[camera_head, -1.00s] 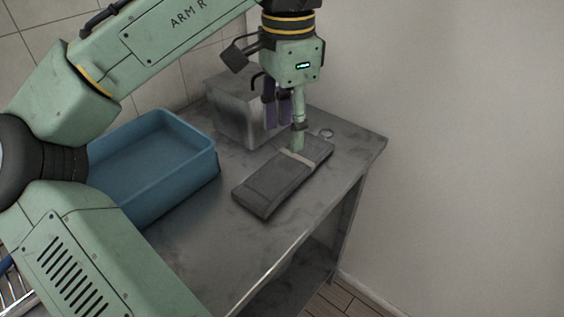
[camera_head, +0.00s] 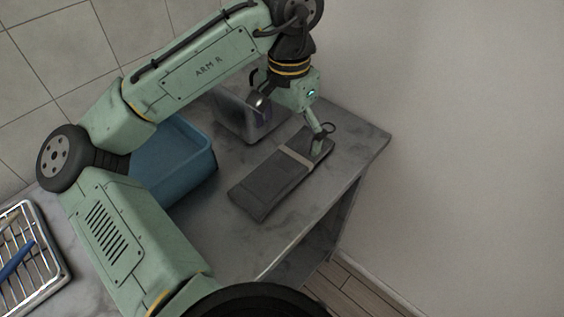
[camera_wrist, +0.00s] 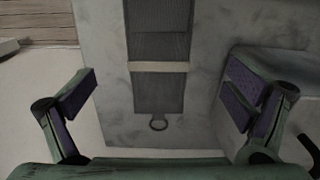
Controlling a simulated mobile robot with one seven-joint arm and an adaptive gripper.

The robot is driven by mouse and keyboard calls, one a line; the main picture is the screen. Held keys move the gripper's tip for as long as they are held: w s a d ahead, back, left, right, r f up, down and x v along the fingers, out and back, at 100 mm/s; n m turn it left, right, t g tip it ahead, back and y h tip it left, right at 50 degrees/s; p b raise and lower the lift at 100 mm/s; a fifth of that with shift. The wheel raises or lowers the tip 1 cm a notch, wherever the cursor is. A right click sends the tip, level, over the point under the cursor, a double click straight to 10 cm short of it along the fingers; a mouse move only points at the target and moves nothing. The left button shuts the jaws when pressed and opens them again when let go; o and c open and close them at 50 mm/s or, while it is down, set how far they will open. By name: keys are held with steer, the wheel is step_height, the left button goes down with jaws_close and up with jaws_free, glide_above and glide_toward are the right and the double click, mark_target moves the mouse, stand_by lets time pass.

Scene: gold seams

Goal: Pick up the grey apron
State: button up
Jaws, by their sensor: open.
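My gripper (camera_head: 321,143) is over the ring end of the apron in the head view. In the wrist view its two purple-padded fingers (camera_wrist: 158,97) are spread wide, one on either side of the apron, with nothing between them. I cannot tell how high the fingertips are above the table.
A blue bin (camera_head: 185,180) stands left of the apron. A metal box (camera_head: 238,118) stands behind it near the wall. A wire rack (camera_head: 28,262) with a blue-handled item is at the lower left. Bare table (camera_head: 225,230) lies in front; the table's right edge (camera_head: 352,182) is close.

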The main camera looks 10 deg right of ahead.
mark_target(289, 160)
steer(key=f, duration=0.2)
steer(key=f+p, duration=0.1)
steer(key=f, duration=0.4)
steer(key=shift+w+d+f, duration=0.1)
steer(key=shift+d+f, duration=0.15)
steer(key=shift+f, duration=0.05)
steer(key=shift+c, duration=0.2)
steer(key=c, duration=1.4)
